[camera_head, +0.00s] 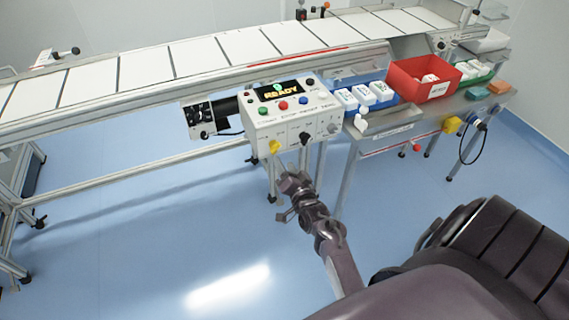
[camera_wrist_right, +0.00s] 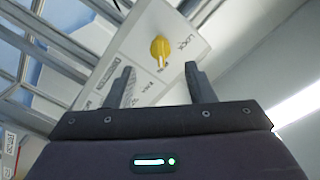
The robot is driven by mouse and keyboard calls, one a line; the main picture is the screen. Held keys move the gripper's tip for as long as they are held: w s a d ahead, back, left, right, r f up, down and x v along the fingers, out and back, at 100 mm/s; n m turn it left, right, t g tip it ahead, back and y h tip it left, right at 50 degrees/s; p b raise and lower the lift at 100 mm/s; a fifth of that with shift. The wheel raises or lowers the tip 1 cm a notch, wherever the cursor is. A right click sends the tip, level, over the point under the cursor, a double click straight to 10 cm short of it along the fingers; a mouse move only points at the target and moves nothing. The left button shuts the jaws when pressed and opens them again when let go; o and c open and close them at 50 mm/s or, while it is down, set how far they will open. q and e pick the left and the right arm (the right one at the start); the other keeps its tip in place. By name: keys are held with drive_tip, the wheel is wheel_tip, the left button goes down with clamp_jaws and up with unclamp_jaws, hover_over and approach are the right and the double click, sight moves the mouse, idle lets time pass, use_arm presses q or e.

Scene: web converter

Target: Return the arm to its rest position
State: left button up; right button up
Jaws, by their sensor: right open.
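My right arm reaches up from the lower right in the head view. Its gripper (camera_head: 284,199) is open and empty, below and in front of the control box (camera_head: 290,118). In the right wrist view the two fingers of the right gripper (camera_wrist_right: 161,88) stand apart. The yellow knob (camera_wrist_right: 160,48) on the box shows beyond them, with the word LOCK beside it. The gripper appears apart from the knob. The yellow knob also shows on the box's front in the head view (camera_head: 275,146). My left gripper is not in view.
A conveyor (camera_head: 150,65) with white panels runs along the back. A red bin (camera_head: 424,77), white bottles or packs in a blue tray (camera_head: 393,101), and a green tray (camera_head: 478,78) sit on the side table (camera_head: 400,124). The blue floor (camera_head: 150,240) at the left is clear.

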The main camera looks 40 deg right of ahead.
drive_tip(key=s+a+f+n+g+y, duration=0.2)
drive_tip(key=s+a+f, duration=0.2)
drive_tip(key=f, duration=0.4)
drive_tip(key=s+a+f+n+g+y, duration=0.1)
drive_tip(key=s+a+f+n+g, duration=0.15)
drive_tip(key=s+a+f, duration=0.4)
drive_tip(key=s+a+f+n+g+y, duration=0.1)
drive_tip(key=a+f+n+g+y, duration=0.15)
drive_tip(key=f, duration=0.75)
drive_tip(key=s+f+n+g, duration=0.2)
drive_tip(key=s+f, duration=0.3)
drive_tip(key=s, duration=0.6)
drive_tip(key=s+f+n+g+p, duration=0.1)
drive_tip(key=s+f+g, duration=0.3)
drive_tip(key=s, duration=0.7)
drive_tip(key=s+f+n+g+h, duration=0.1)
drive_tip(key=s+f+n+g, duration=0.2)
drive_tip(key=s+f, duration=0.3)
drive_tip(key=s+n, duration=0.1)
drive_tip(key=s, duration=0.4)
drive_tip(key=shift+a, duration=0.4)
